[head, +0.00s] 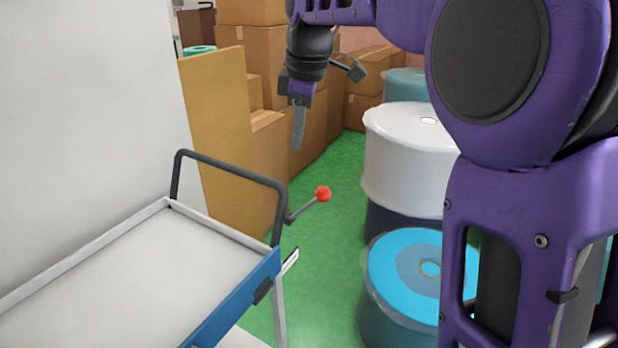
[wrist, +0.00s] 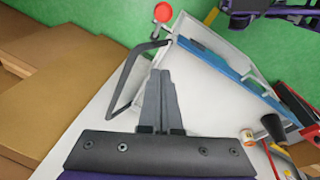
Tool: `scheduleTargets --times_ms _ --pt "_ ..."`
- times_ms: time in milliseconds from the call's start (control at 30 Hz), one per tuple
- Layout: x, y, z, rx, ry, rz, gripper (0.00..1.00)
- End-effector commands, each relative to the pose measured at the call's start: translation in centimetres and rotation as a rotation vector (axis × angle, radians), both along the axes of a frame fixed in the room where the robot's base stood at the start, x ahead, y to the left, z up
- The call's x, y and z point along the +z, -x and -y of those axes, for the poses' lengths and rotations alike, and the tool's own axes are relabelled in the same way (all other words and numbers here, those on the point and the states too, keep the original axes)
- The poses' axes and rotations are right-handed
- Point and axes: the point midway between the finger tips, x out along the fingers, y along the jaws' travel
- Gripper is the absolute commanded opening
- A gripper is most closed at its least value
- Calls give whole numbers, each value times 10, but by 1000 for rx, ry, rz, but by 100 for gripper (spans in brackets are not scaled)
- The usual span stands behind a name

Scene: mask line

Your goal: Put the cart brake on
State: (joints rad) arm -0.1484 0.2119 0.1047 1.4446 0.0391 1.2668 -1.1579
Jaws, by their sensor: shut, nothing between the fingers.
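The cart (head: 130,275) stands at lower left in the head view, with a pale tray top, a blue edge and a dark push handle (head: 232,170). The brake lever (head: 304,208) rises from the handle's right side and slants up to the right, ending in a red ball knob (head: 323,194). My gripper (head: 298,135) is shut and empty, pointing down, above and slightly left of the knob in the picture and apart from it. In the wrist view the fingers (wrist: 158,85) are together, with the red knob (wrist: 163,12) beyond them near the top edge and the cart tray (wrist: 215,55) at right.
Cardboard boxes (head: 252,65) are stacked behind. A white drum-like roll (head: 410,145) and a blue-topped roll (head: 415,275) stand right of the cart. Green floor (head: 340,170) lies open between. The wrist view shows a black-handled tool (wrist: 275,128) and a small orange-and-white object (wrist: 248,138).

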Motion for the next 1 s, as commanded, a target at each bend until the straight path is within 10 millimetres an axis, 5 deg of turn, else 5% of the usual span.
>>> scheduleTargets --times_ms 433,933,1000 --pt "-9 -1 -1 1 0 -2 0" --pt "-104 -20 -12 1 1 -4 0" --pt "-105 -19 3 -3 0 1 0"
